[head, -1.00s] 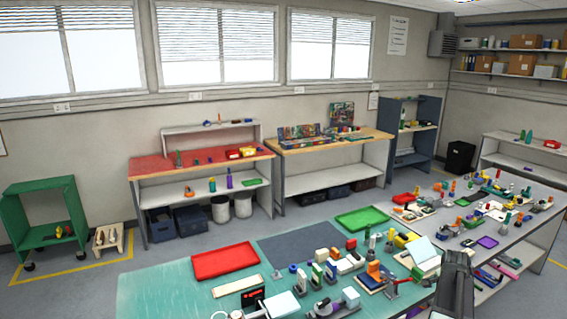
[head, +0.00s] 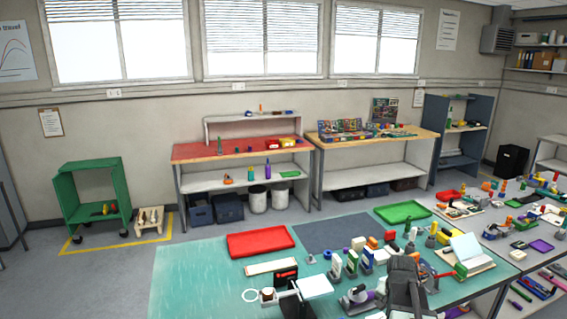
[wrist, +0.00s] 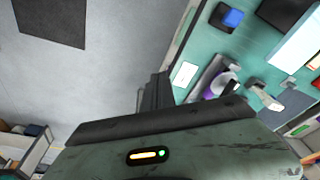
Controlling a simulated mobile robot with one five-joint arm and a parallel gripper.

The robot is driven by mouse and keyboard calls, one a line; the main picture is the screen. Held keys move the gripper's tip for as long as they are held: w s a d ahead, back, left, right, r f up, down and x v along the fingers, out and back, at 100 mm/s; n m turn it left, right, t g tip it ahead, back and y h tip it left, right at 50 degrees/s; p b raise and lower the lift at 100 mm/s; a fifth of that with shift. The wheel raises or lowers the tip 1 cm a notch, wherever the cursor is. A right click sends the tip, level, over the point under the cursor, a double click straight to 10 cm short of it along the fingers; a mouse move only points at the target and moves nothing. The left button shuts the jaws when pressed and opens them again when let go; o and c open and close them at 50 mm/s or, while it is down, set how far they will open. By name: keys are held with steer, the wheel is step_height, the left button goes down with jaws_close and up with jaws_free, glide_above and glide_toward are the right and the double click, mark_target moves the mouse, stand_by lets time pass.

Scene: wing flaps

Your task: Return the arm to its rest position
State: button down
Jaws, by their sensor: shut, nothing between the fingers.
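My gripper (wrist: 154,93) shows in the wrist view as dark fingers close together beyond the green-grey wrist housing. It is shut and empty. The floor lies to its left in that view and the teal tabletop to its right. In the head view, a dark grey part of my arm (head: 404,285) rises at the lower right, in front of the teal table (head: 195,280). The fingertips cannot be made out there.
The teal table holds a red tray (head: 260,242), a green tray (head: 402,211) and several small parts crowded around my arm. A grey bench (head: 500,262) with more parts stands at the right. Open floor lies behind the table, before a green cart (head: 92,190).

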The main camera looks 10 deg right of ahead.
steer(key=s+a+f+n+b, duration=0.1)
steer(key=a+f+n+b, duration=0.1)
steer(key=a, duration=0.6)
steer(key=s+a+f+n+g+y+b, duration=0.1)
steer(key=a+f+n, duration=0.3)
steer(key=a, duration=0.4)
steer(key=s+a+f+n+g+b, duration=0.1)
steer(key=s+a+f+n+b, duration=0.1)
steer(key=a, duration=0.6)
steer(key=shift+s+a+f+n+b, duration=0.4)
steer(key=shift+s+n+b, duration=0.1)
steer(key=shift+b, duration=0.1)
